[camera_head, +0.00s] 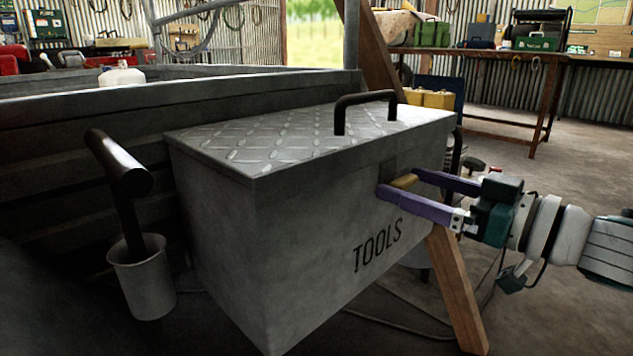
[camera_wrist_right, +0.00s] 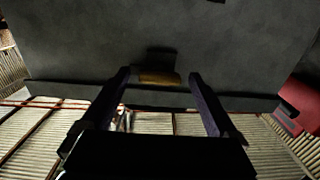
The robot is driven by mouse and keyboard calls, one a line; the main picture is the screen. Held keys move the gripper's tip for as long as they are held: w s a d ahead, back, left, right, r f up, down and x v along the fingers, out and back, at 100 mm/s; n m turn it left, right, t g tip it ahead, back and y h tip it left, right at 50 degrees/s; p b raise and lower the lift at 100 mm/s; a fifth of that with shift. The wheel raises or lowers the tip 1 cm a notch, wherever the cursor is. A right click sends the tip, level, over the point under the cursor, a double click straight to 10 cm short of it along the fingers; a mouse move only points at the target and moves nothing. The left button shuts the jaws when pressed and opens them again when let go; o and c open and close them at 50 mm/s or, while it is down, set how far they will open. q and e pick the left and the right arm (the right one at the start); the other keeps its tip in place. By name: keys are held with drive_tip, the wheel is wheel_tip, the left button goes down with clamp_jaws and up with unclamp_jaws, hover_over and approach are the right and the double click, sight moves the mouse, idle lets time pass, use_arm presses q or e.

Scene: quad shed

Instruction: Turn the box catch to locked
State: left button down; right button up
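The grey metal tool box (camera_head: 300,230) has "TOOLS" on its front, a tread-plate lid that is down, and a black lid handle (camera_head: 366,97). The brass-yellow catch (camera_head: 404,181) is on the upper front, towards the right end. It also shows in the wrist view (camera_wrist_right: 159,79), lying crosswise below a dark plate. My right gripper (camera_head: 399,182) comes in from the right with its purple fingers apart, one on each side of the catch. The wrist view shows gaps between the fingers (camera_wrist_right: 158,75) and the catch. My left gripper is not in view.
A wooden leg (camera_head: 455,290) slants below my right gripper. A workbench (camera_head: 540,62) with cases stands at the back right.

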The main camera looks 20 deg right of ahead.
drive_tip(key=c, duration=1.3)
drive_tip(key=shift+c, duration=0.2)
drive_tip(key=shift+n, duration=0.4)
drive_tip(key=n+p, duration=0.1)
drive_tip(key=n, duration=0.2)
drive_tip(key=shift+n, duration=0.3)
drive_tip(key=n, duration=0.9)
drive_tip(key=shift+n, duration=2.3)
